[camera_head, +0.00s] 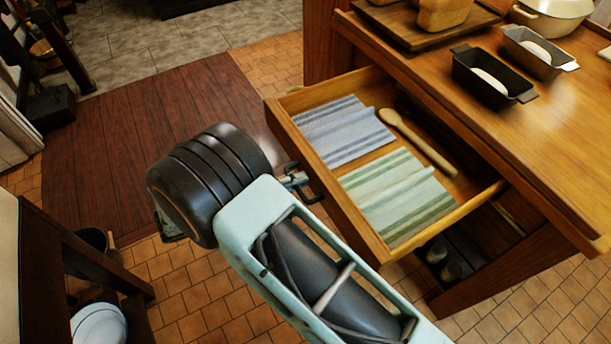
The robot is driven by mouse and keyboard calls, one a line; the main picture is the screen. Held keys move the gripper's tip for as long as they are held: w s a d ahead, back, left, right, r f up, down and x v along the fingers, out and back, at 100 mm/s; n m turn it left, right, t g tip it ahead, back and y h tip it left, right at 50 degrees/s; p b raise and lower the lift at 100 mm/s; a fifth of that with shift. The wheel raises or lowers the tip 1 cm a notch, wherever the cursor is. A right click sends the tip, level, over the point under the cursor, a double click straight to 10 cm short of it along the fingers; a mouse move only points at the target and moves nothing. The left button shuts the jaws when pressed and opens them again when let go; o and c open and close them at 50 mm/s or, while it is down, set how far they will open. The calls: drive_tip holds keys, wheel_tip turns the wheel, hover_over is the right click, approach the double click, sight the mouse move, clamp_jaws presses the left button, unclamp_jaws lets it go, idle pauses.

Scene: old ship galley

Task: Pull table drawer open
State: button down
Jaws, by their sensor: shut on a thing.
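The table drawer (318,184) stands pulled out from under the wooden table (477,113). Inside it lie a blue-striped cloth (342,131), a green-striped cloth (398,196) and a wooden spoon (419,144). My gripper (299,180) is at the drawer's front, shut on its dark handle (310,188). My black wrist and pale green arm link hide part of the gripper and part of the floor beside the drawer.
On the tabletop are a dark loaf pan (493,77), a grey pan (540,51), a pale pot (553,14) and a cutting board (427,22) with bread. A dark wooden shelf (48,262) with dishes stands at lower left. Tiled floor (190,309) lies between.

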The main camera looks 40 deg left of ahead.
drive_tip(key=shift+s, duration=0.2)
drive_tip(key=c, duration=2)
unclamp_jaws()
drive_tip(key=shift+a, duration=0.1)
drive_tip(key=v, duration=1.2)
